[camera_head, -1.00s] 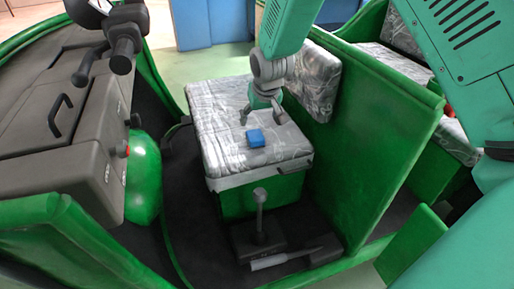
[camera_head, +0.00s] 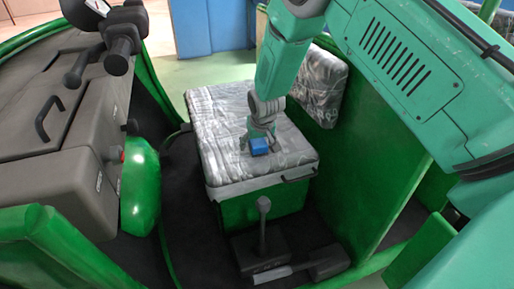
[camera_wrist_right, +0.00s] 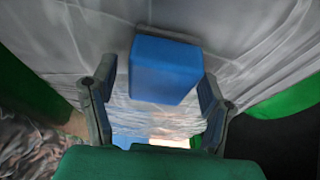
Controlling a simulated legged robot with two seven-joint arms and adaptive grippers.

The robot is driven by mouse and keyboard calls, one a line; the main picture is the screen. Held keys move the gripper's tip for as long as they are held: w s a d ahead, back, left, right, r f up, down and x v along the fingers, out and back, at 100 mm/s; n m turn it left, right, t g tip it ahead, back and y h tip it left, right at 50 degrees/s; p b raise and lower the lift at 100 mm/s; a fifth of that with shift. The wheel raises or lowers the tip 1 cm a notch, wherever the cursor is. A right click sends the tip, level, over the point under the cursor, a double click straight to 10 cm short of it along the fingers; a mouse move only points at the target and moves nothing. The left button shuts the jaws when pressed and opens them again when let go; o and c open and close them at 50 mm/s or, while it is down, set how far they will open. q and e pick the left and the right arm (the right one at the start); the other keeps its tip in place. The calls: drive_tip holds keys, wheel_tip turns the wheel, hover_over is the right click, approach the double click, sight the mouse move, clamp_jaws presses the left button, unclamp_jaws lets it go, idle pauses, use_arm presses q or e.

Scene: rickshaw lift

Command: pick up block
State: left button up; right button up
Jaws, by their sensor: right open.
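A blue block (camera_head: 258,146) lies on the grey patterned seat cushion (camera_head: 225,120) in the head view. My right gripper (camera_head: 259,145) is right at the block, reaching down from above. In the right wrist view the block (camera_wrist_right: 164,70) sits between the two open fingers (camera_wrist_right: 155,100), towards their tips. A gap shows between the block and the left finger; on the right the finger is close to the block, and I cannot tell if it touches. My left gripper does not show.
The seat stands on a green base in the rickshaw. A green partition (camera_head: 360,150) rises at its right. A grey lever (camera_head: 263,225) stands in front of the seat. Dark grey console boxes (camera_head: 60,130) and handles are at the left. The cushion around the block is clear.

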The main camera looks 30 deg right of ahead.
sight(257, 140)
drive_tip(key=shift+d, duration=0.1)
drive_tip(key=c, duration=1.3)
drive_tip(key=shift+o, duration=0.2)
wheel_tip(257, 140, up, 10)
drive_tip(key=shift+r+p, duration=0.1)
drive_tip(key=shift+p, duration=0.9)
